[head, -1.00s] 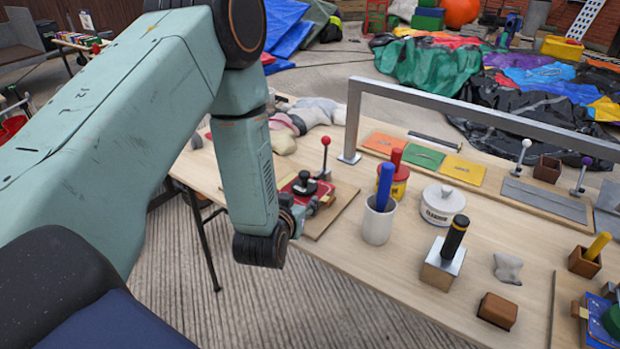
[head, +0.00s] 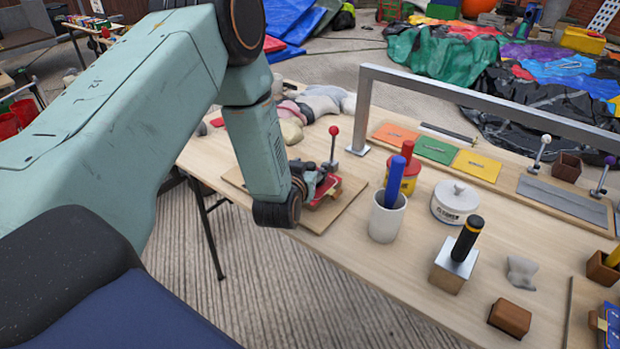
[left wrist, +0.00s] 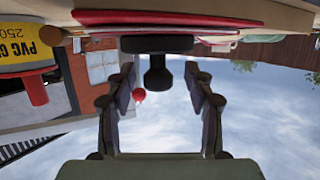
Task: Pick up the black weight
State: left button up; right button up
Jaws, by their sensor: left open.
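The black weight (left wrist: 157,46) shows in the left wrist view, which is upside down. It has a wide disc and a narrower neck and knob, and stands on a red base (left wrist: 200,17). My left gripper (left wrist: 160,72) is open, with one finger on each side of the knob and clear space between knob and fingers. In the head view my left gripper (head: 318,178) is at the red base (head: 328,192) on the table's near left part. There the weight cannot be told apart from the dark fingers. My right gripper is not in view.
A red-knobbed lever (head: 333,140) stands close behind the gripper. To the right on the table (head: 375,270) are a white cup (head: 387,218) with a blue stick, a yellow tin (head: 411,178), a white lidded pot (head: 455,202) and a metal frame (head: 480,97).

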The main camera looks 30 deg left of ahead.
pick_arm(q)
jog(key=shift+w+d+r, duration=0.1)
jog(key=shift+d+r, duration=0.05)
jog(key=shift+r, duration=0.05)
jog(key=shift+w+a+f, duration=0.2)
jog(key=shift+w+f, duration=0.1)
jog(key=shift+c, duration=0.7)
jog(key=shift+s+d+r, duration=0.15)
jog(key=shift+s+r, duration=0.05)
jog(key=c, duration=0.5)
jog(key=shift+f, duration=0.1)
grip_shut()
